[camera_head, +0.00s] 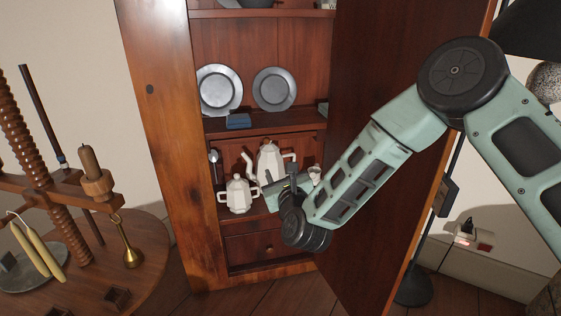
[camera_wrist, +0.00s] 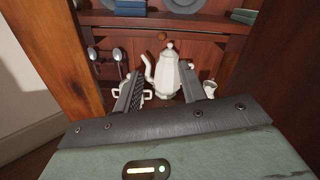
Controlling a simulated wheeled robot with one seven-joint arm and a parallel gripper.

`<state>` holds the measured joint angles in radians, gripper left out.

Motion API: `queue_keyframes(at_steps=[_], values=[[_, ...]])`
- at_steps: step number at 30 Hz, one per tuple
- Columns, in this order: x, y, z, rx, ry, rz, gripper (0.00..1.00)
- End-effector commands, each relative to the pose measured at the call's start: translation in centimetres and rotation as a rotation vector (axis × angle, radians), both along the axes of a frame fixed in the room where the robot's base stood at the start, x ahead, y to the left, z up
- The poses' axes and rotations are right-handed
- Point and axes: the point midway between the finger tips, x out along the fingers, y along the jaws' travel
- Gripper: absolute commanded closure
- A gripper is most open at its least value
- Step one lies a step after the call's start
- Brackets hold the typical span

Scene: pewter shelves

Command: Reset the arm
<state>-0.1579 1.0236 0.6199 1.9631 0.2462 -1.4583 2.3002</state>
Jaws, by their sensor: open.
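My gripper (camera_wrist: 160,92) is open and empty in the wrist view, its two fingers apart and pointing into the lower cupboard shelf. In the head view my gripper (camera_head: 280,185) is in front of that shelf, partly covering what stands there. A white faceted teapot (camera_head: 270,160) stands at the back of the shelf; it also shows between the fingers in the wrist view (camera_wrist: 168,72). A white lidded sugar bowl (camera_head: 239,194) stands in front of it to the left. My arm reaches in from the right.
The wooden cupboard's open door (camera_head: 385,130) stands close to my arm. Pewter plates (camera_head: 219,90) and a blue box (camera_head: 238,121) are on the shelf above. A round table (camera_head: 110,270) with a wooden candle stand is at left. A lamp base (camera_head: 413,288) is at right.

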Motion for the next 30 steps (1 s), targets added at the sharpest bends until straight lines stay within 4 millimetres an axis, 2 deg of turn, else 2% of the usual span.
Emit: queue_keyframes(at_steps=[2, 5, 9, 14, 17, 21, 25, 30], values=[[-0.6, 1.0, 0.8, -0.085, 0.006, 0.053, 0.59], [-2.4, 2.8, 1.8, -0.304, 0.018, 0.18, 0.59], [-6.9, 4.9, 2.7, -0.738, -0.001, 0.441, 0.59], [-13.5, 4.6, 3.0, -1.228, -0.081, 0.772, 0.59], [-18.1, 2.9, 3.0, -1.509, -0.159, 0.996, 0.59], [-24.5, -1.0, 3.1, -1.843, -0.297, 1.335, 0.59], [-29.7, -5.1, 3.5, -2.041, -0.435, 1.637, 0.59], [-35.1, -10.0, 4.1, -2.155, -0.603, 1.979, 0.59]])
